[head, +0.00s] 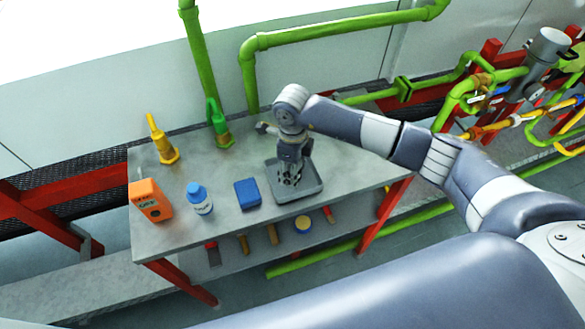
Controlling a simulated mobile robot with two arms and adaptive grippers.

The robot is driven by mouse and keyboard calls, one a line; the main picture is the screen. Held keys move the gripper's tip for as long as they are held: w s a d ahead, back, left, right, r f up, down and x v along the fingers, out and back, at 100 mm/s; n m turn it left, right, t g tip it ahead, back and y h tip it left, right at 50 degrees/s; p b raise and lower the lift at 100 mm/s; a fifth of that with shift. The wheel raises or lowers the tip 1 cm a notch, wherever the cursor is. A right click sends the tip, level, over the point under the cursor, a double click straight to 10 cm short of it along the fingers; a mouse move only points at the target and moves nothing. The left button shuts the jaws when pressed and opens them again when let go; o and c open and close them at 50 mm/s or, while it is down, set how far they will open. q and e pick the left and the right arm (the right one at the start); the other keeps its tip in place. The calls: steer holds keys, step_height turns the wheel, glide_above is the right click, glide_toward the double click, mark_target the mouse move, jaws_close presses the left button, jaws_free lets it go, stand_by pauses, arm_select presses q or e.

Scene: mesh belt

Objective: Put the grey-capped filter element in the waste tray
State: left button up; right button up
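The grey waste tray (312,188) sits at the right part of the bench top, near its front edge. My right gripper (290,181) points down over the tray, with its fingers low inside the tray's outline. I cannot tell whether the fingers are open or shut, and I see no object clearly between them. A small grey piece (263,128) shows just left of my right wrist; it may be an end of the grey-capped filter element, but the wrist hides what lies behind. My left gripper is not in view.
On the bench (166,237) stand an orange box (150,201), a blue-capped white bottle (200,199), a blue block (247,194), a yellow funnel-like item (163,145) and a green one (219,125). Several tools and a yellow-rimmed roll (303,225) lie below. Green pipes run behind.

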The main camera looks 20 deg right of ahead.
steer(key=shift+o, duration=0.5)
steer(key=shift+r, duration=0.2)
steer(key=shift+w+r, duration=0.1)
steer(key=shift+r, duration=0.15)
step_height(320, 180, up, 11)
steer(key=b, duration=0.3)
steer(key=shift+f+b, duration=0.2)
steer(key=shift+b, duration=0.2)
steer(key=shift+r, duration=0.45)
